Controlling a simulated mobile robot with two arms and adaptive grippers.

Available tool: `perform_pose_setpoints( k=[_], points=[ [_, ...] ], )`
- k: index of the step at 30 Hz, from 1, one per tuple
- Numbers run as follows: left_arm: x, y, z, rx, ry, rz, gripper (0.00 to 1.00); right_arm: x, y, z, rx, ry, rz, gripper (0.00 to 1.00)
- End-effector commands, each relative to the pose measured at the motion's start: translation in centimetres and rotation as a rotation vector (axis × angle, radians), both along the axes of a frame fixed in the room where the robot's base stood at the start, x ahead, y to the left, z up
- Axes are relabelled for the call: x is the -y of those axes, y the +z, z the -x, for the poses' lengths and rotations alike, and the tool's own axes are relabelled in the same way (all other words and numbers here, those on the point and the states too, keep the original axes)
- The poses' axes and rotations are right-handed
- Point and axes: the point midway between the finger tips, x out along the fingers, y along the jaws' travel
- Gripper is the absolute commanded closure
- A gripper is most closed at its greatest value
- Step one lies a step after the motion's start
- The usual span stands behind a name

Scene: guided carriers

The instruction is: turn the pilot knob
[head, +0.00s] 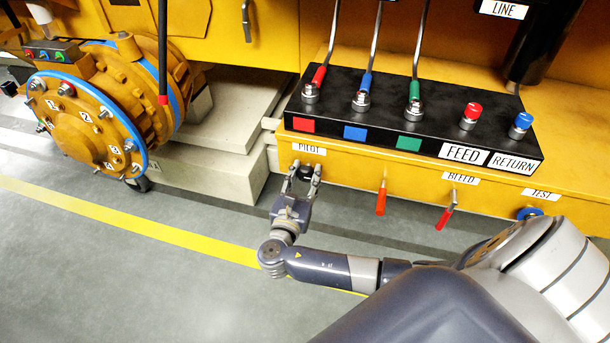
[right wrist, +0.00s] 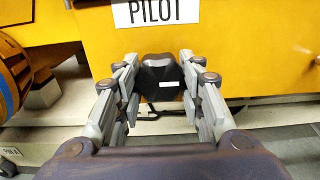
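The pilot knob (head: 306,171) is a small black knob on the yellow front panel, under the white PILOT label (head: 309,149). In the right wrist view the knob (right wrist: 161,76) is dark and rounded, with a short white mark at its lower right. My right gripper (head: 304,172) reaches up to the panel with its fingers on either side of the knob. In the right wrist view the gripper (right wrist: 160,88) is open, with a narrow gap seeming to show between each finger and the knob. My left gripper is not in view.
Above is a black console (head: 400,115) with three levers and red and blue buttons. To the right along the panel are a red handle (head: 381,197), a BLEED handle (head: 447,208) and a blue TEST knob (head: 530,213). A yellow flanged drum (head: 95,130) stands left. The floor in front is clear.

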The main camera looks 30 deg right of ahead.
Motion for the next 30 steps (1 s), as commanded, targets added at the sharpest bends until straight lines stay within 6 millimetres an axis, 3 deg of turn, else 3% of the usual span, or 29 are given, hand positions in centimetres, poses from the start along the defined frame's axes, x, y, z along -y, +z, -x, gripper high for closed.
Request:
perform_pose_setpoints(
  k=[11, 30],
  points=[
    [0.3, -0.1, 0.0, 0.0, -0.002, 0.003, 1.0, 0.0, -0.1, 0.0, 0.059, -0.001, -0.052, 0.88],
    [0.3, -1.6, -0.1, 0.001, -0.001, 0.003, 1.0, -0.1, -0.1, -0.1, 0.395, -0.002, -0.336, 0.88]
  ],
)
